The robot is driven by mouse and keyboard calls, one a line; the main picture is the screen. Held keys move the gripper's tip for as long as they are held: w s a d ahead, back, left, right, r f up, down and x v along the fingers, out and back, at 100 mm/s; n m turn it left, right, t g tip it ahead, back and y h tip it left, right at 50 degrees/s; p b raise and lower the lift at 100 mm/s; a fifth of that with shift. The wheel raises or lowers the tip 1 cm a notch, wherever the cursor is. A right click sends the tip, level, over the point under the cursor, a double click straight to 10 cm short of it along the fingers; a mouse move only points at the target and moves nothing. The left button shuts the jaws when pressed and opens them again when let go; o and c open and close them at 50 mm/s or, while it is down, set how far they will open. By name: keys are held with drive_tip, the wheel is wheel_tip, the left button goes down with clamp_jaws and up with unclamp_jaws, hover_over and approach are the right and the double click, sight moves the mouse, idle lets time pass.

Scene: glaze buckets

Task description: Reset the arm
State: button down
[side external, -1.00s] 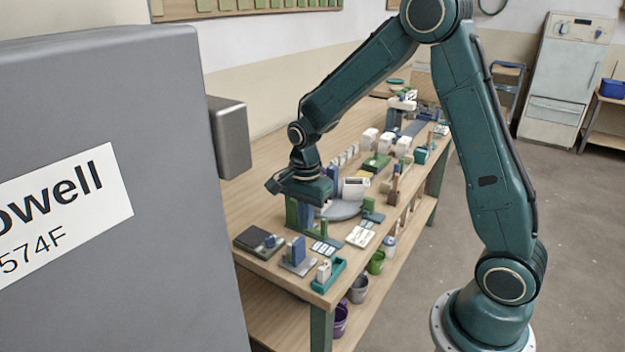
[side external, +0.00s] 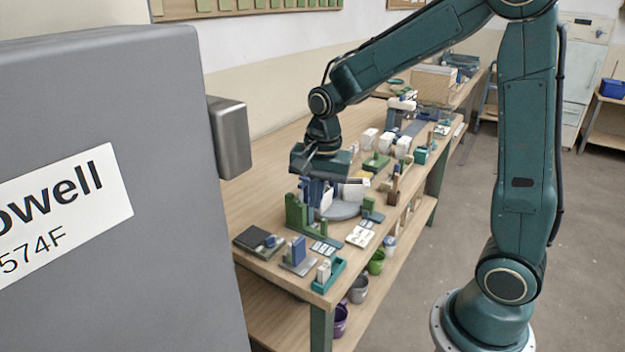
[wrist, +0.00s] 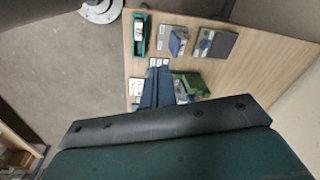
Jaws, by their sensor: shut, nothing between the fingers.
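My gripper (side external: 317,196) hangs below the wrist over the near half of the workbench (side external: 262,212), pointing down. In the wrist view its blue fingers (wrist: 158,84) are together with nothing between them. The gripper is above the items by the round grey turntable (side external: 342,210) and the green stand (side external: 296,213). From the side, the fingertips overlap these things, so I cannot tell the exact gap. My upper arm reaches across from the base at the right.
Near the bench's front end are a teal tray (side external: 329,276), a grey plate with a blue block (side external: 298,252) and a dark flat box (side external: 258,241). Green (side external: 376,262), grey (side external: 358,289) and purple (side external: 340,320) buckets sit on the lower shelf. A large grey cabinet (side external: 120,260) fills the left foreground.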

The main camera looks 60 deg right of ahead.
drive_tip(key=s+a+r+n+t, duration=0.1)
drive_tip(key=s+r+n+t, duration=0.1)
drive_tip(key=s+r+n, duration=0.3)
drive_tip(key=s+a+r+n+t, duration=0.2)
drive_tip(key=s+r+n, duration=0.3)
drive_tip(key=s, duration=0.8)
drive_tip(key=shift+s+a+r+n, duration=0.15)
drive_tip(key=shift+a+r+n, duration=0.15)
drive_tip(key=shift+n, duration=1.6)
